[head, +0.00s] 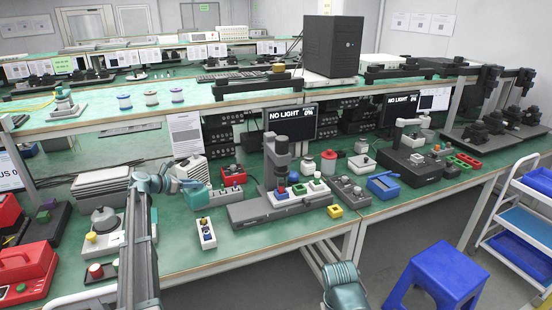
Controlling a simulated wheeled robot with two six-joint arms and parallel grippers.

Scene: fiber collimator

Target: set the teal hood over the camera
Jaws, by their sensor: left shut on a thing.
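Two monitors (291,121) read "NO LIGHT". A yellow-topped block (335,211) sits near the front edge. A blue stool (436,277) stands on the floor.

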